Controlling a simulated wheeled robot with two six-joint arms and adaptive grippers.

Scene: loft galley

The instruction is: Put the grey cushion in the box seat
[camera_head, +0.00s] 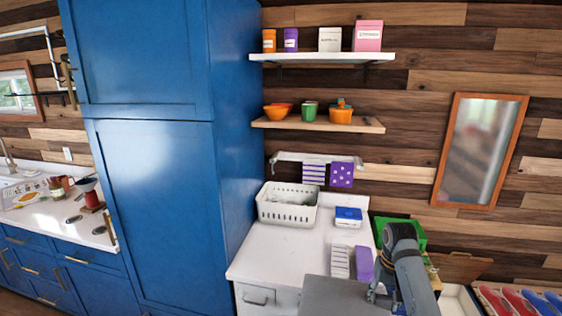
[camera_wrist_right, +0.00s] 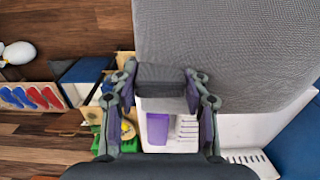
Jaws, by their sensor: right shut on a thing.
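The grey cushion (camera_head: 335,297) shows at the bottom edge of the head view, in front of the white counter and partly cut off. In the right wrist view the cushion (camera_wrist_right: 230,45) fills the upper right as a large grey woven surface. My right gripper (camera_wrist_right: 162,82) is shut on a dark grey part at the cushion's near edge. In the head view the gripper's arm comes down at the cushion's right side. What looks like the box seat, with a pale rim (camera_head: 456,303) and a raised wooden panel, is right of the cushion, partly hidden by my arm. My left gripper is out of view.
The white counter (camera_head: 280,250) holds a white basket (camera_head: 288,203), a blue-and-white box (camera_head: 348,216) and a purple item (camera_head: 363,263). A green crate (camera_head: 410,235) is behind my arm. A rack of red and blue slippers (camera_head: 520,300) stands at right. A tall blue cabinet (camera_head: 165,180) stands left.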

